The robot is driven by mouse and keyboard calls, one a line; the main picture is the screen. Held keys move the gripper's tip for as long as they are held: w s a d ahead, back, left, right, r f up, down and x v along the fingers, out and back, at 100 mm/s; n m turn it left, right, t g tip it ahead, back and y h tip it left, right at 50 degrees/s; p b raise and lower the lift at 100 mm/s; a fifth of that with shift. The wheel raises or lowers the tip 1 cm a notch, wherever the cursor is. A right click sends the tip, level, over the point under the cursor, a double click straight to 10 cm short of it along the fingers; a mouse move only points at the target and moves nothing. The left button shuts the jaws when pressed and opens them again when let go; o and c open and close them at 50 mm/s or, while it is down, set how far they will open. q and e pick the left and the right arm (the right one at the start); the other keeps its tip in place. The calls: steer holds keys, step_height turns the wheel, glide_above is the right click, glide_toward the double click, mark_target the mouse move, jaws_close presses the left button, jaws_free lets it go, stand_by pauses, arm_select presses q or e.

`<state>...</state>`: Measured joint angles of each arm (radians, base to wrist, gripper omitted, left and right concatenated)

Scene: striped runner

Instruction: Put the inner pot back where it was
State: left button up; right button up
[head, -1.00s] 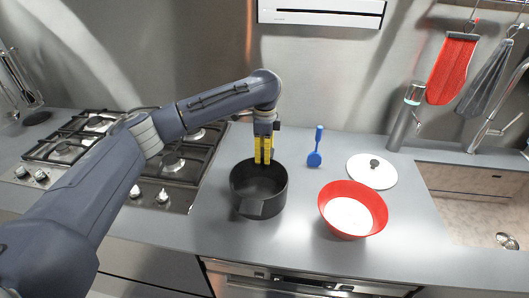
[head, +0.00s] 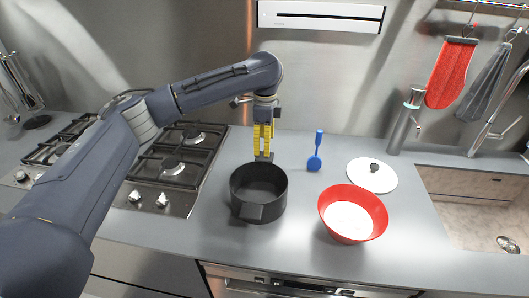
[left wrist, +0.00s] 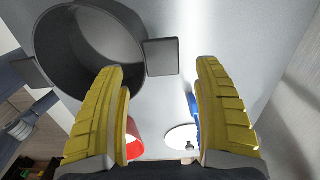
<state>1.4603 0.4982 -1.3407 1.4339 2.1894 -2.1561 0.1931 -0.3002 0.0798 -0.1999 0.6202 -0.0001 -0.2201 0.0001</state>
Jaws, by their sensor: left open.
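The black inner pot (head: 258,196) stands upright and empty on the grey counter, right of the gas hob. It also shows in the left wrist view (left wrist: 85,50) at the upper left. Its near handle (head: 261,212) points to the front, and its far handle (left wrist: 162,57) lies in line between my yellow fingers. My left gripper (head: 263,154) points down just behind the pot's far rim, open with nothing held. Whether the fingers touch the handle I cannot tell. My right gripper is not in view.
A red bowl (head: 348,232) with white contents stands right of the pot. A blue spatula (head: 315,160) and a round white lid (head: 371,175) with a dark knob are behind it. The hob (head: 172,175) is left, the sink (head: 480,205) far right. The counter between pot and bowl is clear.

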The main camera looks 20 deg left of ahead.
arm_select(q)
step_height(320, 180, up, 6)
steer(key=shift+r, duration=0.2)
